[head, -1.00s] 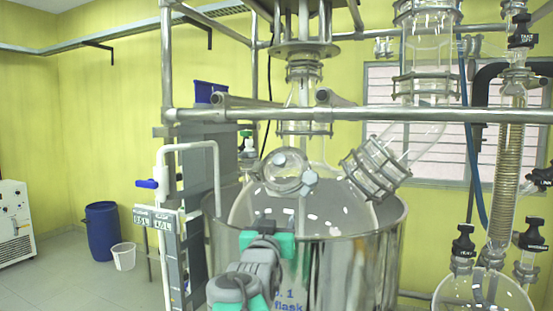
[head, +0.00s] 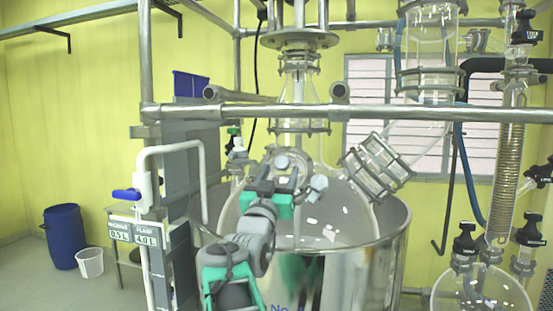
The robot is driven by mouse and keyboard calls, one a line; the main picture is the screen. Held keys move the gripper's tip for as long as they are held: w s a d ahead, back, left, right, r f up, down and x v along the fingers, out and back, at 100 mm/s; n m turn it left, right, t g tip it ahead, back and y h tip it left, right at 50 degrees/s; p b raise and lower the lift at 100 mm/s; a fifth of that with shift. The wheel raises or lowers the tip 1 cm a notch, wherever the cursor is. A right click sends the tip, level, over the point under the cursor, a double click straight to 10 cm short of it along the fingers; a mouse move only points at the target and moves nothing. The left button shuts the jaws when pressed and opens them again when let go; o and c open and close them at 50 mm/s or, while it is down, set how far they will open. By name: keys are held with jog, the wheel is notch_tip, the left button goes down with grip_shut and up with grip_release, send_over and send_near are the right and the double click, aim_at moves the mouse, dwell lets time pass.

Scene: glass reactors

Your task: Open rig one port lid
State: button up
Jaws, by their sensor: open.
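The port lid (head: 294,158) is a round clear disc on the front shoulder of the glass flask (head: 335,212). Light grey knobs show at its rim, one at the top (head: 282,162) and one at the lower right (head: 318,183). The lid looks closed. My gripper (head: 277,180), with dark fingers and a green body, is open in front of the lid and hides its lower part. I cannot tell whether the fingers touch the lid or a knob.
The flask sits in a steel vessel (head: 350,268). A steel rail (head: 400,112) crosses above the lid. A white pipe with a blue valve handle (head: 127,194) stands at left. Glassware with a coil (head: 508,150) stands at right. A blue barrel (head: 62,237) stands on the floor.

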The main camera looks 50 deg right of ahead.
aim_at(281, 163)
jog(key=p+x, duration=0.1)
jog(key=x, duration=0.1)
jog(key=p+x, duration=0.1)
jog(key=x, duration=0.2)
jog(key=shift+w+a+r, duration=0.15)
jog(key=shift+w, duration=0.25)
jog(key=shift+w+d, duration=0.1)
jog(key=shift+d, duration=0.3)
jog(key=shift+c, duration=0.6)
grip_shut()
